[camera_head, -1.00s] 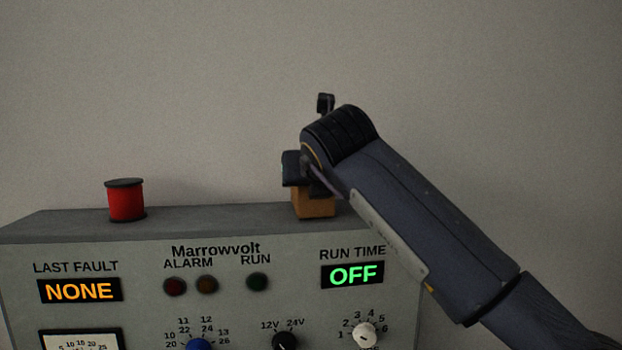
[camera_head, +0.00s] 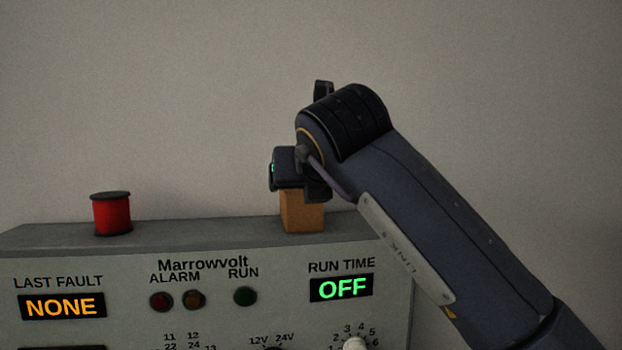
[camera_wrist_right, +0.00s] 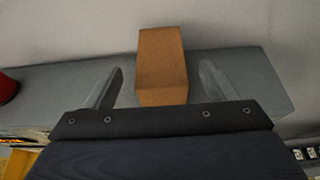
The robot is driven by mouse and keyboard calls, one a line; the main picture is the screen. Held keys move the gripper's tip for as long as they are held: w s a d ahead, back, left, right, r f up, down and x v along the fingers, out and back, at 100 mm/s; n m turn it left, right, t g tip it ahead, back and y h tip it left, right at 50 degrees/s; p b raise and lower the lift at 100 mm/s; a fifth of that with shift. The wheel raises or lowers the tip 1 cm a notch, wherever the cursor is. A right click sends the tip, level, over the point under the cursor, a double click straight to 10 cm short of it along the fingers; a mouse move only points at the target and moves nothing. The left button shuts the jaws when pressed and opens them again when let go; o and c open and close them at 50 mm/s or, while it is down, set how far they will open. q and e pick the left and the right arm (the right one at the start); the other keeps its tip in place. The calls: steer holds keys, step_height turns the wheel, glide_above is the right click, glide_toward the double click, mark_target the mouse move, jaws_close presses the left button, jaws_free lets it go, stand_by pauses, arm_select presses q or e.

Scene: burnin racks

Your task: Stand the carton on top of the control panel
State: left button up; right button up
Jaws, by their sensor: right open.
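The carton (camera_head: 303,214) is a small brown-orange box standing upright on the top of the grey control panel (camera_head: 180,236), near its right end. Its upper part is hidden behind my right gripper in the head view. In the right wrist view the carton (camera_wrist_right: 162,66) stands between the two spread fingers of my right gripper (camera_wrist_right: 160,88), with a gap on each side. The gripper is open and not touching its sides. My left gripper is not in view.
A red spool (camera_head: 112,214) with dark ends stands on the panel top at the left. The panel top between spool and carton is clear. The panel front carries lit displays, lamps and knobs. A plain wall is behind.

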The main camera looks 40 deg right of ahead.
steer(key=s+a+r+n+t+h, duration=0.1)
steer(key=a+r+n+t, duration=0.15)
steer(key=n+t, duration=0.35)
steer(key=s+a+r+n+t+h, duration=0.1)
steer(key=s+a+r+n+t, duration=0.2)
steer(key=n, duration=0.4)
steer(key=w+a+f+n+y, duration=0.3)
steer(key=a+f+n+y, duration=0.3)
steer(key=f+n+y, duration=0.7)
steer(key=s+a+f+n+g, duration=0.2)
steer(key=f+n+g, duration=0.1)
steer(key=f+n, duration=0.3)
steer(key=s+a+f+n+g, duration=0.1)
steer(key=a+f+n+g, duration=0.15)
steer(key=f, duration=0.65)
steer(key=s+f+n+g, duration=0.2)
steer(key=s+f+g, duration=0.3)
steer(key=f, duration=0.5)
steer(key=s+f+n+g, duration=0.3)
steer(key=s+f, duration=0.5)
steer(key=f, duration=0.3)
steer(key=shift+s+d+f+n+g+h, duration=0.2)
steer(key=shift+d+f+n+g+h, duration=0.15)
steer(key=shift+g, duration=0.5)
